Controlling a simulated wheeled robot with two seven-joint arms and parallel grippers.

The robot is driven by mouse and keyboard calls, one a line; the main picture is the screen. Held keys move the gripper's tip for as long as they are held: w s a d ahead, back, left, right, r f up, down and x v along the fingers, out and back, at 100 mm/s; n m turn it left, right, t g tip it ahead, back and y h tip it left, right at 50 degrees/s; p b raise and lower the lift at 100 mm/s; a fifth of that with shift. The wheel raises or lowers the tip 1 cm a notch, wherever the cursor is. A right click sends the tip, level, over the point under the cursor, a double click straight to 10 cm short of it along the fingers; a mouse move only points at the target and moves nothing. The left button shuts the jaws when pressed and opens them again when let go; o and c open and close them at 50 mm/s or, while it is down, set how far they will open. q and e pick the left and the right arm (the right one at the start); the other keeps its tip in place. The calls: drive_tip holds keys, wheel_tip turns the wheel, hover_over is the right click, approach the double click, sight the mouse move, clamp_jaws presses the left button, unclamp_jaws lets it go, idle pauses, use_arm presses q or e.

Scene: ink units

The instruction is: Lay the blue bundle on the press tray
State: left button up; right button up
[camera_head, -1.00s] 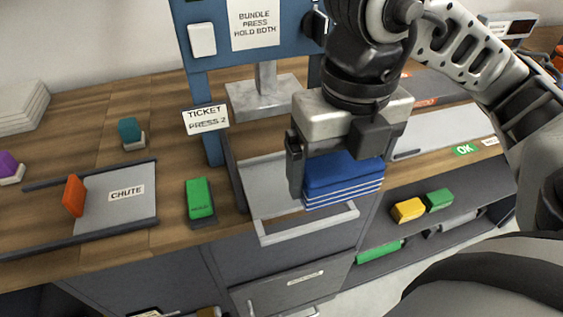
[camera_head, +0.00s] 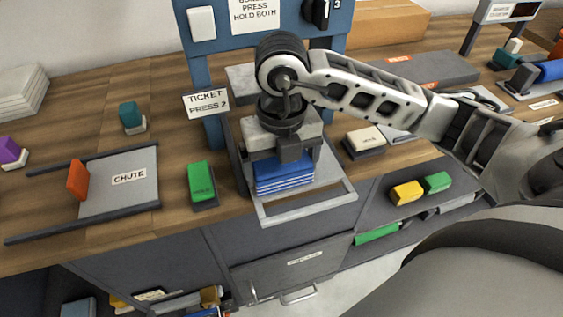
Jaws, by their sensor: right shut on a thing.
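The blue bundle (camera_head: 285,177), a stack with white layer lines, is held in my right gripper (camera_head: 285,160). The gripper points down over the press tray (camera_head: 330,193), a grey tray with a pale front frame under the blue press. The bundle is over the middle of the tray, very low; I cannot tell whether it touches the tray surface. The gripper hides the top and back of the bundle. My left gripper is not in view.
A blue press frame (camera_head: 197,95) with a ticket sign (camera_head: 206,103) stands behind the tray. Left of it are a green block (camera_head: 201,181) and a chute (camera_head: 120,190) with an orange piece (camera_head: 77,180). A cream-topped block (camera_head: 365,140) lies to the right. Shelves with coloured blocks are below.

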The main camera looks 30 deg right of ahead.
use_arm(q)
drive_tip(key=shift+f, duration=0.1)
use_arm(e)
drive_tip(key=shift+f, duration=0.1)
drive_tip(key=shift+f, duration=0.15)
drive_tip(key=o, duration=0.8)
drive_tip(key=shift+c, duration=0.2)
drive_tip(key=shift+r, duration=0.3)
drive_tip(key=shift+w+r, duration=0.1)
drive_tip(key=shift+r, duration=0.3)
use_arm(q)
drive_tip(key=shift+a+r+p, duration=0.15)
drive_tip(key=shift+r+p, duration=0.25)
drive_tip(key=shift+p, duration=0.45)
use_arm(e)
wheel_tip(320, 180, up, 11)
